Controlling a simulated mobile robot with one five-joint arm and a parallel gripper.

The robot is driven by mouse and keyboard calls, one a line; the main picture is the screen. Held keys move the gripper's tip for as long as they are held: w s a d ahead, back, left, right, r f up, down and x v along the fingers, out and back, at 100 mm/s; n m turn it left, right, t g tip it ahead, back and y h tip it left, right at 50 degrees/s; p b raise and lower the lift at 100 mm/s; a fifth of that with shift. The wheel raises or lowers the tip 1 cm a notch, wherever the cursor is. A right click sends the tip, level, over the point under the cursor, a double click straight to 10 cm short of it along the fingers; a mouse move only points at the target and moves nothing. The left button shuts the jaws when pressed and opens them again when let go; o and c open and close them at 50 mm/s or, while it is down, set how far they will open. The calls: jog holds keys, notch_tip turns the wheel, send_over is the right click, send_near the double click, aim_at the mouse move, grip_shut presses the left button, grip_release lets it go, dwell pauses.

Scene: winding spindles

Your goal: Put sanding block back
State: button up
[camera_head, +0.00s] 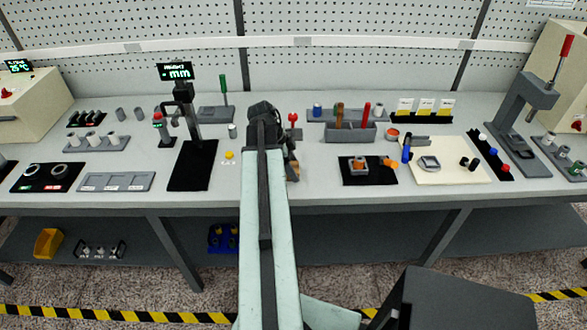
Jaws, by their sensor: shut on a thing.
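My arm reaches up the middle of the view over the workbench. My gripper (290,157) is at its far end, mostly hidden behind the arm's dark wrist. A small tan-brown piece, seemingly the sanding block (294,174), shows at the gripper's lower right side. The gripper is shut on it. Most of the block is hidden, and I cannot tell whether it touches the bench. A grey caddy (350,134) with upright handles stands to the right of the gripper.
A red-topped item (293,119) stands just behind the gripper. A black mat (385,173) with a grey-and-orange part lies to the right. A height gauge (184,105) on a black base stands to the left. The bench front between the gauge's base and the arm is mostly clear.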

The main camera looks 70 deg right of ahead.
jog(key=o, duration=1.2)
jog(key=shift+w+r+p, duration=0.1)
jog(key=shift+r+p, duration=0.45)
jog(key=shift+p, duration=0.15)
jog(key=p+v, duration=1)
jog(key=v, duration=0.1)
jog(key=shift+w, duration=0.1)
